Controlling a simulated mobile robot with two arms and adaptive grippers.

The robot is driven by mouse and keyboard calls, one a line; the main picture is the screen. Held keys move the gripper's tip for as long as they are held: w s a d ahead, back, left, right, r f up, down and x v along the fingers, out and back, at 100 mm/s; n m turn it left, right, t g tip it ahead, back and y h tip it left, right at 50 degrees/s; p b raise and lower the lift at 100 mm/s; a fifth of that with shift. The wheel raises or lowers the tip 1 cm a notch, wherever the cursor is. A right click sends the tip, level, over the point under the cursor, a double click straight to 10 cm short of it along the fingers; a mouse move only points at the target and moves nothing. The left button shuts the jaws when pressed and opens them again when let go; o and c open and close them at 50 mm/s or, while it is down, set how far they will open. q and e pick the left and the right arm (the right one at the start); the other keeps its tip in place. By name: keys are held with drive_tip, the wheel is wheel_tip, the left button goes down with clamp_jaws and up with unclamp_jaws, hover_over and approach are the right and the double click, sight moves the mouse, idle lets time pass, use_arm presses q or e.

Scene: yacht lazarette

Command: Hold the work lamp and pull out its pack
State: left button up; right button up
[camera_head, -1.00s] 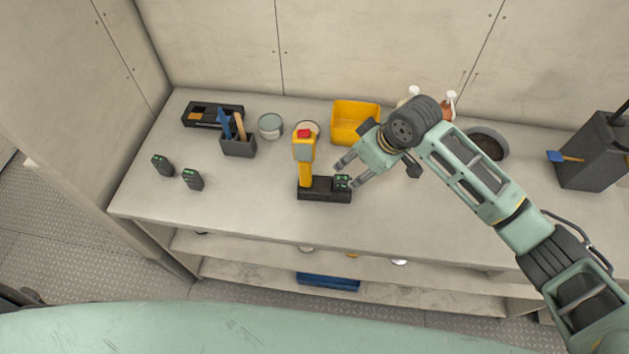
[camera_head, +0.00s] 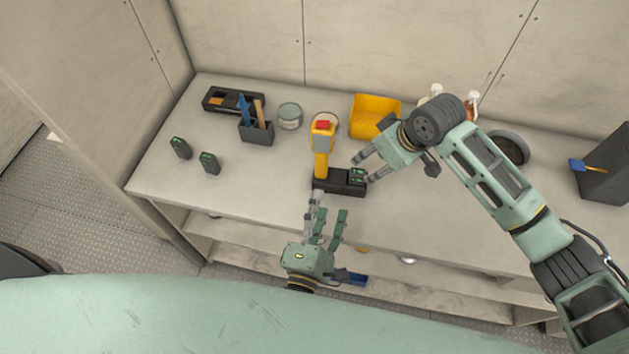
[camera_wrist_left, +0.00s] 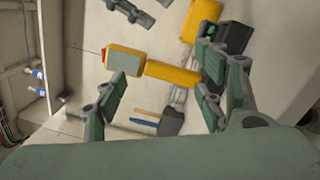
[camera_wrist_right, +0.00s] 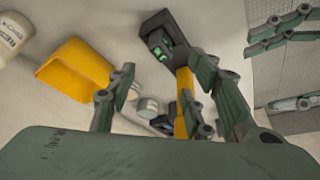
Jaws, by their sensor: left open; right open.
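The pack (camera_head: 357,175), dark with green marks, sits at the right end of the base. My right gripper (camera_head: 361,169) is open beside the pack, apart from the lamp. My left gripper (camera_head: 327,213) is open and empty in front of the bench edge, below the lamp. In the right wrist view the pack (camera_wrist_right: 160,50) shows ahead of the fingers.
Two loose packs (camera_head: 181,148) (camera_head: 210,162) stand at the left. A tool holder (camera_head: 257,133), black tray (camera_head: 231,103), round tin (camera_head: 290,116) and yellow bin (camera_head: 373,112) stand behind. A grey box (camera_head: 606,165) is at the right. The bench's front left is clear.

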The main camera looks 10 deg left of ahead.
sight(321, 147)
use_arm(q)
drive_tip(key=w+a+r+n+y, duration=0.25)
drive_tip(key=r+n, duration=0.35)
drive_tip(key=n, duration=0.9)
drive_tip(key=shift+g, duration=0.4)
drive_tip(key=w, duration=0.4)
drive_tip(key=w+a, duration=0.1)
drive_tip(key=w, duration=0.7)
drive_tip(key=shift+w+a+f, duration=0.15)
drive_tip(key=shift+w+f, duration=0.05)
drive_tip(key=shift+w, duration=0.1)
clamp_jaws()
drive_tip(key=c, duration=0.6)
unclamp_jaws()
drive_tip(key=shift+c, duration=0.2)
drive_tip(key=c, duration=0.9)
